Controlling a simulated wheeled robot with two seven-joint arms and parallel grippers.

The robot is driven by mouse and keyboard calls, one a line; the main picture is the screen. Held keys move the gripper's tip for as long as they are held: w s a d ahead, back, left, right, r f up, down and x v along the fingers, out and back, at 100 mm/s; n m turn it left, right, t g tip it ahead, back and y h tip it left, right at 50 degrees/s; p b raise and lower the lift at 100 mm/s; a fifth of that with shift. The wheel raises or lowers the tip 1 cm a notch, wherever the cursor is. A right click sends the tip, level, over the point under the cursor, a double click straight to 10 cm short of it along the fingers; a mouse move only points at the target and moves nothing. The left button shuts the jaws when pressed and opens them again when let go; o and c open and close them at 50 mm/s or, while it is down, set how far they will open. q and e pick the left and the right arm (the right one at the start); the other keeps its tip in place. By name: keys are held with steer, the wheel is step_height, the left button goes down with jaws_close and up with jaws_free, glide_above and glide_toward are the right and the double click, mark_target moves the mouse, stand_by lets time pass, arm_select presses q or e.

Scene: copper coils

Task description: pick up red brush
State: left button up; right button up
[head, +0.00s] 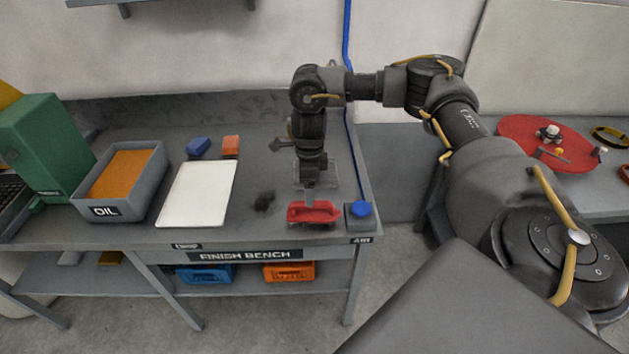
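The red brush (322,214) lies near the front right edge of the grey bench marked FINISH BENCH (150,222). My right gripper (309,196) points down from above and its tip is at the back of the brush, overlapping it in the picture. I cannot tell whether the fingers touch the brush or whether they are open or shut. My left gripper is not in view.
A grey block with a blue knob (361,210) stands right beside the brush. A white board (197,194), a blue block (199,146), an orange block (231,145) and an OIL tray (158,196) are to the left. A dark smudge (264,201) marks the bench between board and brush.

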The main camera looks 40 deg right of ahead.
steer(key=shift+s+d+r, duration=0.1)
steer(key=shift+d+r, duration=0.1)
steer(key=shift+d, duration=0.2)
glide_above(313, 213)
step_height(313, 213, down, 6)
steer(key=shift+r, duration=0.25)
steer(key=shift+a+f, duration=0.15)
steer(key=shift+f, duration=2.5)
steer(key=shift+c, duration=0.5)
steer(key=c, duration=1)
steer(key=shift+c, duration=0.2)
steer(key=shift+r, duration=0.15)
